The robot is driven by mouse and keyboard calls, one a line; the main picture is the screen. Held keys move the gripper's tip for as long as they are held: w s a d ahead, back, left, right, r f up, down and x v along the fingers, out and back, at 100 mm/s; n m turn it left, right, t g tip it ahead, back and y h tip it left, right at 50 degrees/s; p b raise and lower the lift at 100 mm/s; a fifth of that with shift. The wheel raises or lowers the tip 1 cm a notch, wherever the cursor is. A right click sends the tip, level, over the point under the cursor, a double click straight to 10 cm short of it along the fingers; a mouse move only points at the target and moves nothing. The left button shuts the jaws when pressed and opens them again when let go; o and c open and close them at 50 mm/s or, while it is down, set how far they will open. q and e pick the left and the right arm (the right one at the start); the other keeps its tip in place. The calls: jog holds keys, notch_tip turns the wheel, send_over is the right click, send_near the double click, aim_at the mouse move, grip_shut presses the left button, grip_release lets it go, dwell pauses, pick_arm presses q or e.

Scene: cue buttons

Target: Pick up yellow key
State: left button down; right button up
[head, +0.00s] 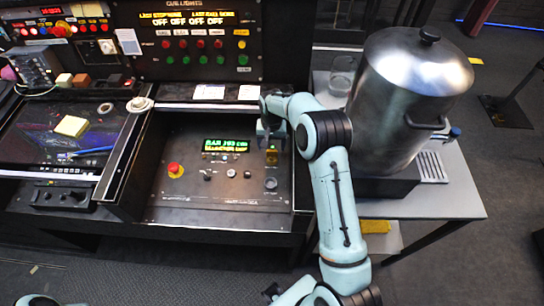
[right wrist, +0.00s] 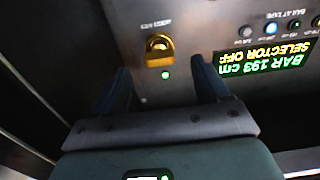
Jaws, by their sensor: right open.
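The yellow key (right wrist: 159,50) shows in the right wrist view as a gold, padlock-shaped piece on the dark panel, with a green light just below it. In the head view a small yellowish patch (head: 271,156) just below my right gripper appears to be the same piece. My right gripper (head: 269,128) is over the panel's upper right part. In the right wrist view its two dark fingers (right wrist: 160,72) are apart and empty, one to each side below the key in the picture, not closed on it. My left gripper is out of view.
The control panel (head: 160,202) has a red button (head: 175,170), several knobs and a green-lettered display (head: 228,145). A large metal pot (head: 385,110) stands on a table right of my arm. An upright panel (head: 150,72) with coloured buttons rises behind.

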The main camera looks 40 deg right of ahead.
aim_at(272, 151)
jog(key=f, duration=0.4)
jog(key=shift+w+d, duration=0.15)
jog(key=shift+d, duration=0.05)
jog(key=shift+r, duration=0.1)
grip_shut()
